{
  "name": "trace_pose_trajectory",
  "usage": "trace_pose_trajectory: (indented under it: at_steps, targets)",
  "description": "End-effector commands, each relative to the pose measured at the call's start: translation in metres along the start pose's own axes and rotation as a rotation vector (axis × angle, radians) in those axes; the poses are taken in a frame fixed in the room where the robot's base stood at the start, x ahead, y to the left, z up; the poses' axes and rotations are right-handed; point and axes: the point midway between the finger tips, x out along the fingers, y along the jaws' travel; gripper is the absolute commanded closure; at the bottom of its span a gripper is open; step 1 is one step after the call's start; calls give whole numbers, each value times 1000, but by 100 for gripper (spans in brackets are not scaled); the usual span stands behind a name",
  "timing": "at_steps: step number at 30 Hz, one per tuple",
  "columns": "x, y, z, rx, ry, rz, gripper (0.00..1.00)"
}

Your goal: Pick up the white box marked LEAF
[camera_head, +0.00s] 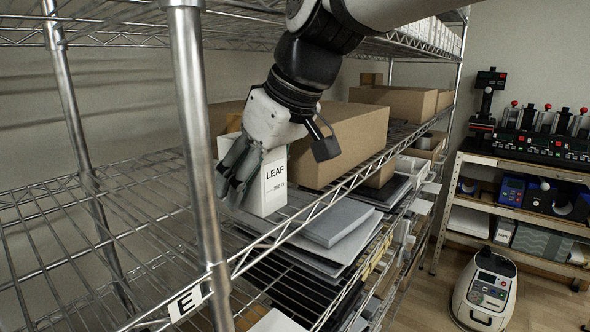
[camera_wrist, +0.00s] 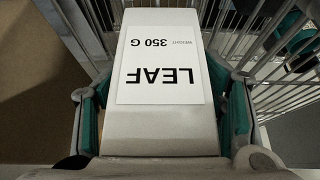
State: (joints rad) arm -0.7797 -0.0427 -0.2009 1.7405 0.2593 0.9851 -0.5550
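The white box marked LEAF (camera_head: 268,185) stands upright on the wire shelf, beside a large cardboard box. My gripper (camera_head: 238,172) reaches down over it from above, and its fingers hide the box's left part in the head view. In the wrist view, the LEAF box (camera_wrist: 165,75) fills the middle with its label upside down. The fingers with teal pads of my gripper (camera_wrist: 163,115) are on both sides of it, very close to its sides. I cannot tell whether both pads press on it. No lift off the shelf is clear.
A large cardboard box (camera_head: 345,140) stands right of the LEAF box. Grey flat packs (camera_head: 338,222) lie on the level below. A metal post (camera_head: 196,130) rises in front, left of my gripper. The wire shelf (camera_head: 60,240) at left is bare.

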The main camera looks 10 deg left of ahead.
Motion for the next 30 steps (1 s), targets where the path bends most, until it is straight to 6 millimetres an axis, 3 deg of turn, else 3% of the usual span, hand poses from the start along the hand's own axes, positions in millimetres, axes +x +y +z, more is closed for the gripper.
trace_pose_trajectory:
  at_steps: [1,7,20,23,30]
  targets:
    - [0,0,0,0,0,0,54]
    - [0,0,0,0,0,0,98]
    - [-10,0,1,-1,5,2,98]
    - [-22,1,5,-1,6,3,98]
    - [-66,1,33,2,8,4,98]
